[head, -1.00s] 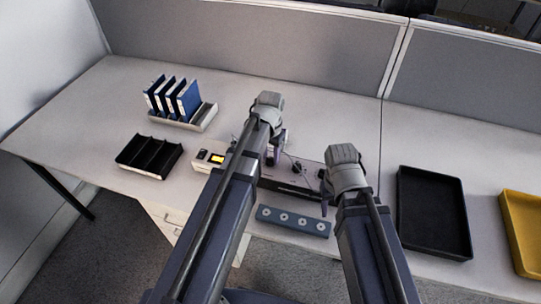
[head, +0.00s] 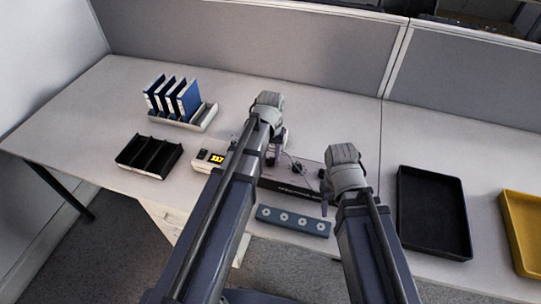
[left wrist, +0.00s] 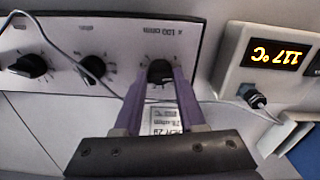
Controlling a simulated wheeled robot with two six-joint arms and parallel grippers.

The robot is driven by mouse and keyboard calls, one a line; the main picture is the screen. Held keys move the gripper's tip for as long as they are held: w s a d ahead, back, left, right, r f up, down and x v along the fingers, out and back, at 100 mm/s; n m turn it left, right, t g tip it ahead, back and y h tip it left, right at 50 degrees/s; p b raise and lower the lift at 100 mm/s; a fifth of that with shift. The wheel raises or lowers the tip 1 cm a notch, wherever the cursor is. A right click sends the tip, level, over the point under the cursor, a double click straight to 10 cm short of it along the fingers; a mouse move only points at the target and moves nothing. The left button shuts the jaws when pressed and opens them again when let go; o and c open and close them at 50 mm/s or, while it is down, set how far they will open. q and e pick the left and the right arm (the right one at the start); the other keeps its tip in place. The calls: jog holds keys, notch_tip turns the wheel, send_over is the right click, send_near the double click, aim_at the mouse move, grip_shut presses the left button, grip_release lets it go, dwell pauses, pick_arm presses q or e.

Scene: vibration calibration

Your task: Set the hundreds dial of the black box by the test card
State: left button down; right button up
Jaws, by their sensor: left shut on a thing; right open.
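The black box (head: 290,189) has a pale top with several black dials and stands mid-desk, partly hidden by my arms. In the left wrist view its panel (left wrist: 115,35) shows upside-down lettering and three dials. My left gripper (left wrist: 160,82) is shut on the dial marked x 100 ohm (left wrist: 160,69), its purple fingers on either side of the knob. A white printed card (left wrist: 165,120) shows between the fingers; its small text is hard to read. My right gripper (head: 325,196) is open beside the box's right end.
A white unit with an orange temperature display (left wrist: 272,53) stands beside the box, with a cable across the panel. A grey-blue bar with round sockets (head: 293,221) lies in front. A black tray (head: 434,250) and yellow tray (head: 511,236) are right. A black divided holder (head: 133,163) and blue binders (head: 172,98) are left.

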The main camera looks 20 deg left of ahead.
aim_at(271, 158)
pick_arm(q)
jog(key=shift+n, duration=0.6)
jog(key=shift+c, duration=2.4)
grip_release()
notch_tip(271, 158, up, 8)
jog(key=p, duration=0.8)
jog(key=shift+f, duration=0.1)
pick_arm(e)
notch_tip(271, 158, up, 8)
jog(key=shift+f, duration=0.1)
